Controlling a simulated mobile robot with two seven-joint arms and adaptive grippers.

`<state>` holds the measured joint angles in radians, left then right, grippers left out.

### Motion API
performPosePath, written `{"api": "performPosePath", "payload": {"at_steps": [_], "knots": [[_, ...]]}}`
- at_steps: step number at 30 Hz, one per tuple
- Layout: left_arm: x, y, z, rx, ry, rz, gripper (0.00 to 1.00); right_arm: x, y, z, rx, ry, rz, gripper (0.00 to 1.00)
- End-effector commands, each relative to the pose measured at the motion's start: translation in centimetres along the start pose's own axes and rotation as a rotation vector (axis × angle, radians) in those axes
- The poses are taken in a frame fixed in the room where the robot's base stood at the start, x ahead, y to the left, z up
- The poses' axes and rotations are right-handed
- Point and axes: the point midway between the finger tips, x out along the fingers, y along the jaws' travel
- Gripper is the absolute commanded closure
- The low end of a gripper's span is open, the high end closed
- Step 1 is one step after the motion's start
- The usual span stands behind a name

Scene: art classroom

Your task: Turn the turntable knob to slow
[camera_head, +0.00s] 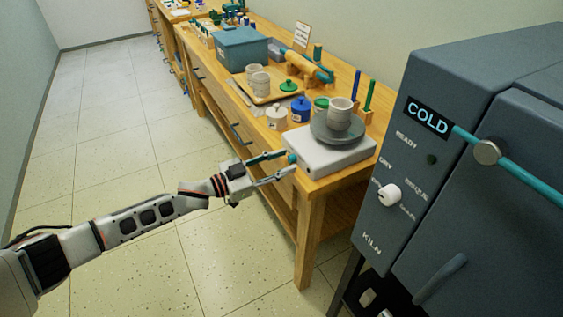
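The turntable (316,154) is a pale grey box with a dark grey round plate (325,134) on top, near the wooden table's front end. A grey-white cup or pot (339,116) stands on the plate. A small teal knob (292,158) sits on the turntable's left side. My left gripper (289,163) reaches in from the left with its fingers apart, and the fingertips are at the knob, one on either side. Whether they touch it I cannot tell. The knob's markings are too small to read. My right gripper is not in view.
A dark grey kiln (450,190) with a "COLD" display, white dial (389,195) and teal bar (515,170) stands close on the right. Lidded jars (300,109) and a tray (262,96) with cups lie behind the turntable. Open floor lies left of the table.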

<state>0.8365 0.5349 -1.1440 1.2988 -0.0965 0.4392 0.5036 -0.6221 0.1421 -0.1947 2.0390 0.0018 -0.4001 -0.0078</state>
Motion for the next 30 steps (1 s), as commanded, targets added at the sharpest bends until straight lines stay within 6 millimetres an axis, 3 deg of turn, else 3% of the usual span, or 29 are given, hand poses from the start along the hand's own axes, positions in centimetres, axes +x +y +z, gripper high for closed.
{"api": "performPosePath", "payload": {"at_steps": [7,11,24,30], "knots": [[-0.1,0.0,0.0,-0.001,0.0,0.0,0.67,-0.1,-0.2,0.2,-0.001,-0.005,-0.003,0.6],[-1.2,-0.1,0.0,-0.001,0.0,-0.001,0.67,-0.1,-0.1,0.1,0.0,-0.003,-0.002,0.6],[-9.5,0.0,0.1,-0.002,-0.002,0.0,0.67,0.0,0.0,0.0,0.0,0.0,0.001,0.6],[-11.6,0.0,0.0,-0.001,0.0,0.0,0.67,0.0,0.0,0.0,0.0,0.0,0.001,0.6]]}}
